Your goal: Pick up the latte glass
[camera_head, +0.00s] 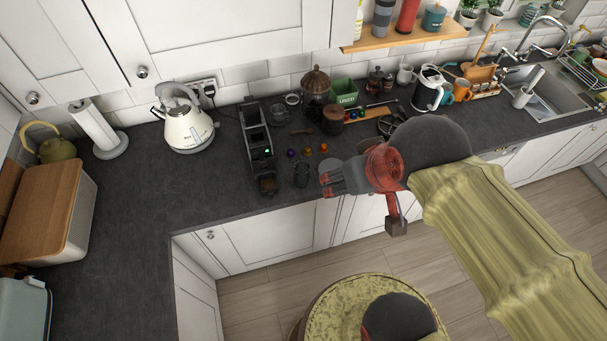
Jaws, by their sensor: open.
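A small, dark, see-through vessel (302,174) stands near the worktop's front edge, just right of the coffee machine; it may be the latte glass, but it is too small to be sure. A clear glass (280,115) stands farther back, behind the coloured capsules. My gripper (362,206) is open and empty, at the front edge of the worktop. Its fingers are spread, one pointing left towards the dark vessel and one hanging lower over the cabinet front. There is a visible gap between the gripper and the dark vessel.
The black coffee machine (257,147) stands left of the dark vessel. Several capsules (308,149) lie behind it. A dark jar (332,119), a green box (345,93) and a wooden board (368,113) stand farther back.

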